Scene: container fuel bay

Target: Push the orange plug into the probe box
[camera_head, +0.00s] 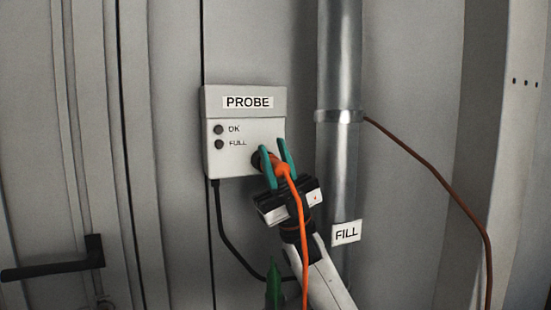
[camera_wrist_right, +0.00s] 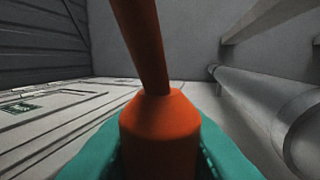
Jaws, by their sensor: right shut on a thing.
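The probe box (camera_head: 232,165) is a light grey box on the wall, labelled PROBE, with two dark lamps marked OK and FULL. My right gripper (camera_head: 274,158) has teal fingers and is shut on the orange plug (camera_head: 281,167) at the box's lower right corner. A dark round part shows between the plug and the box; whether the plug is seated in it I cannot tell. In the right wrist view the orange plug (camera_wrist_right: 160,130) sits between the teal fingers (camera_wrist_right: 160,150), its cable running up. The plug's front end is hidden. My left gripper is not in view.
A vertical metal pipe (camera_head: 339,70) with a FILL tag (camera_head: 346,233) stands right of the box. The orange cable (camera_head: 304,240) hangs down over my right arm. A brown cable (camera_head: 440,180) runs right from the pipe clamp. A black handle (camera_head: 55,268) is at lower left.

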